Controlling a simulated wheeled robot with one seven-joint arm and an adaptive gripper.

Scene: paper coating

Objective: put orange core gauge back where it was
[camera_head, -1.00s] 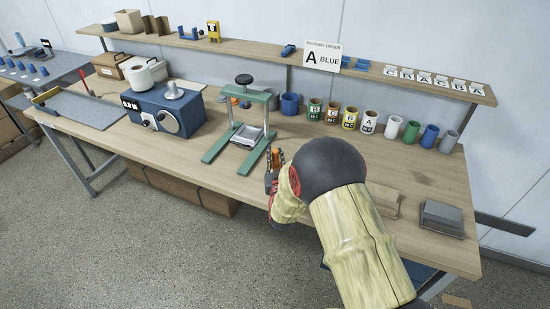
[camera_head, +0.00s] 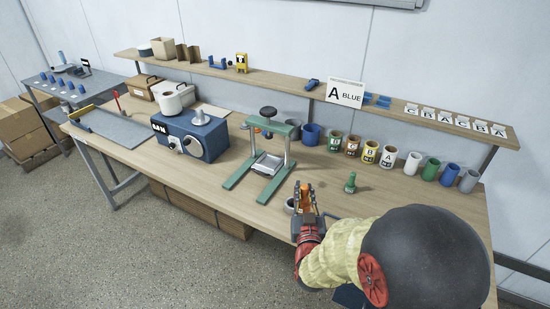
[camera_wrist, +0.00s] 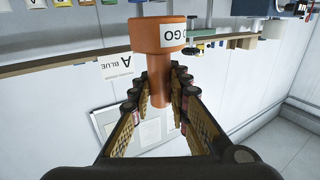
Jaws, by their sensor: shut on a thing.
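The orange core gauge (camera_wrist: 160,60) is held between the fingers of my gripper (camera_head: 307,203). In the wrist view it has a wide head with a white label reading "GO" and a narrower stem, which the fingers clasp. In the head view the orange gauge (camera_head: 305,193) shows small between the fingers, above the front part of the bench, right of the green press. A green gauge-like piece (camera_head: 350,183) stands upright on the bench to the right of my gripper.
The green press stand (camera_head: 262,165) and the blue machine (camera_head: 190,135) stand left on the bench (camera_head: 215,185). Several labelled cups (camera_head: 370,153) and plain cylinders (camera_head: 430,169) line the back right. A shelf (camera_head: 280,83) runs above, with a sign "A BLUE" (camera_head: 345,92).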

